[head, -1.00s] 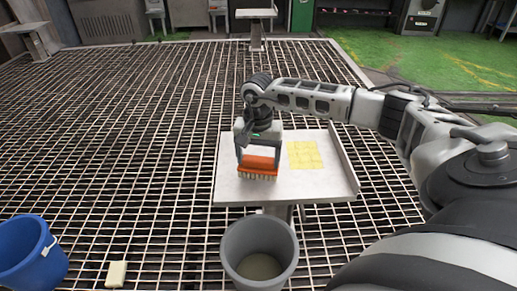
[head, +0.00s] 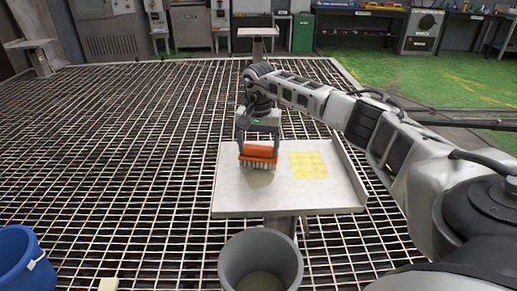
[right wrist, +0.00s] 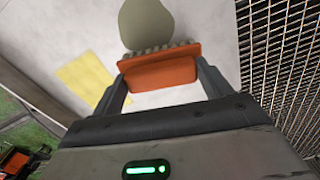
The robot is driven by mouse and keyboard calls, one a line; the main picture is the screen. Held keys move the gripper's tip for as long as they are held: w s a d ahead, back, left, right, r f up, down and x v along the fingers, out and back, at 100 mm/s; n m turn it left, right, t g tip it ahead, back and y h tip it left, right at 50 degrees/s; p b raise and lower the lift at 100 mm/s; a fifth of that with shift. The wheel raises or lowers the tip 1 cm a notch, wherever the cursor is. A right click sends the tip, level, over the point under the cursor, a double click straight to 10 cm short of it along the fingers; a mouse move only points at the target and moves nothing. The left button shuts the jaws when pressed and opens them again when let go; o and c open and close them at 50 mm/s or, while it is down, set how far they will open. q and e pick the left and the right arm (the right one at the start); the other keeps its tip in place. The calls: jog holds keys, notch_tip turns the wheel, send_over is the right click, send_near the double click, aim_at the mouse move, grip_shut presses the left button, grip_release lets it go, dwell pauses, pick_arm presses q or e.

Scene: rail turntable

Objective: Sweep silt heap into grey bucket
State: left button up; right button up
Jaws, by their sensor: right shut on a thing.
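The silt heap (head: 261,179) is a flat grey-beige patch on the pale tray table (head: 232,204), near its front-left part. It also shows at the top of the right wrist view (right wrist: 146,22). An orange brush (head: 258,153) with pale bristles stands just behind the heap, bristles down. My right gripper (head: 258,144) is shut on the brush; both fingers hold its ends in the right wrist view (right wrist: 160,75). Whether the bristles touch the table is unclear. The grey bucket (head: 236,262) stands below the table's front edge, open upward, with a beige bottom or contents. My left gripper is not in view.
A yellow square (head: 308,165) lies on the table right of the brush. The table has a raised right edge (head: 350,175). A blue bucket (head: 18,262) and a pale block (head: 108,284) are on the grated floor at the lower left.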

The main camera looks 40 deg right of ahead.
jog(key=shift+f+b, duration=0.3)
jog(key=shift+f, duration=0.3)
dwell(0.6)
jog(key=shift+s+a+r+p, duration=0.2)
jog(key=shift+s+a+p, duration=0.4)
jog(key=shift+p, duration=0.3)
jog(key=shift+s+a+p, duration=0.35)
jog(key=shift+s+p, duration=0.15)
jog(key=shift+s, duration=0.05)
jog(key=shift+s+a+f, duration=0.1)
jog(key=shift+s+a, duration=0.2)
jog(key=shift+s, duration=0.05)
jog(key=shift+s+a+p, duration=0.45)
jog(key=shift+s+p, duration=0.05)
jog(key=shift+p, duration=0.2)
jog(key=shift+s+a+p, duration=0.9)
jog(key=shift+s+a, duration=0.25)
jog(key=shift+s, duration=0.2)
jog(key=shift+s+a+f+p, duration=0.25)
jog(key=shift+s+a+p, duration=0.05)
jog(key=shift+s+a, duration=0.55)
